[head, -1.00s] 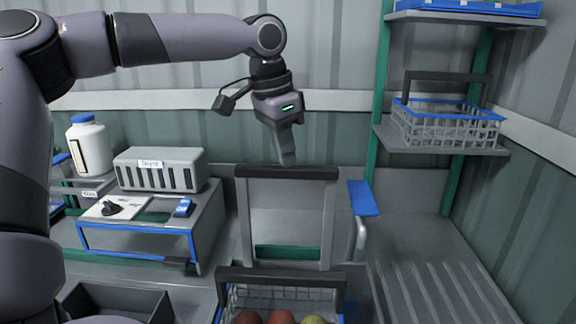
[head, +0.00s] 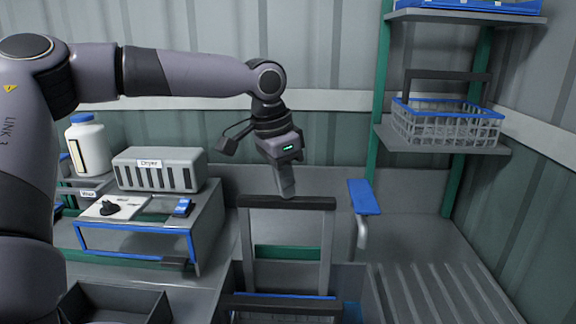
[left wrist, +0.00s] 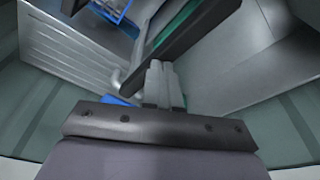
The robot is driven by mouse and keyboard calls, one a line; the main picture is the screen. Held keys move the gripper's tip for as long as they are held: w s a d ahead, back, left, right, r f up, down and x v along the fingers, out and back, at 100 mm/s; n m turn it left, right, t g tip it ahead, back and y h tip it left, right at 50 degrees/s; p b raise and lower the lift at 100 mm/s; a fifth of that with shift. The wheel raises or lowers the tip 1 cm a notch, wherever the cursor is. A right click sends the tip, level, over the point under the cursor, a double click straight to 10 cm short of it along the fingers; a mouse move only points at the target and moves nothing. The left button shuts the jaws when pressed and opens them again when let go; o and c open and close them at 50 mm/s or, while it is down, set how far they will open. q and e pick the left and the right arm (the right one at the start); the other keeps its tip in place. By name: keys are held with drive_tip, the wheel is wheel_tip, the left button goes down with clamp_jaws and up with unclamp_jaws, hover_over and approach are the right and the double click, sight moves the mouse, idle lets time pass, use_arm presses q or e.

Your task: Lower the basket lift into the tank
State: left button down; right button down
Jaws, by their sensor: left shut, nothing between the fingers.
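The basket lift is an upright grey frame with a black top bar (head: 310,203) in the head view. My left gripper (head: 287,195) is shut and empty, its fingertips pointing down at the top bar and seeming to touch it. In the left wrist view its closed fingers (left wrist: 160,85) meet the dark bar (left wrist: 195,32). The basket's dark handle (head: 285,306) and blue rim show at the bottom of the head view; its contents are out of sight. The tank (head: 375,290) is around it, with blue water at the right. My right gripper is not in view.
A grey dryer box (head: 160,178) and a white bottle (head: 88,145) stand at the left. A blue paddle-like lever (head: 364,197) is right of the lift. A wire basket (head: 445,128) sits on the right shelf. A ribbed draining surface (head: 440,295) lies at lower right.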

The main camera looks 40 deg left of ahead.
sight(285, 207)
use_arm(q)
drive_tip(key=shift+s+a+b+x, duration=0.1)
drive_tip(key=shift+s+b+x, duration=0.2)
drive_tip(key=shift+x, duration=0.8)
drive_tip(key=shift+s+a+b+x, duration=0.1)
drive_tip(key=shift+s+b+x, duration=0.15)
drive_tip(key=shift+x, duration=0.9)
drive_tip(key=shift+s+a+b+x, duration=0.1)
drive_tip(key=shift+s+b+x, duration=0.15)
drive_tip(key=shift+x, duration=0.85)
drive_tip(key=shift+s+b+x, duration=0.45)
drive_tip(key=shift+b+x, duration=0.55)
drive_tip(key=shift+x, duration=1.45)
drive_tip(key=p+v, duration=0.3)
drive_tip(key=w+p+v, duration=0.1)
drive_tip(key=p+v, duration=0.2)
drive_tip(key=shift+w+r, duration=0.2)
drive_tip(key=v, duration=0.3)
drive_tip(key=w+v, duration=0.1)
drive_tip(key=v, duration=0.2)
drive_tip(key=d+b+v, duration=0.1)
drive_tip(key=v, duration=0.2)
drive_tip(key=shift+w+a+r, duration=0.1)
drive_tip(key=shift+w+r, duration=0.2)
drive_tip(key=shift+r, duration=0.25)
drive_tip(key=shift+f, duration=0.1)
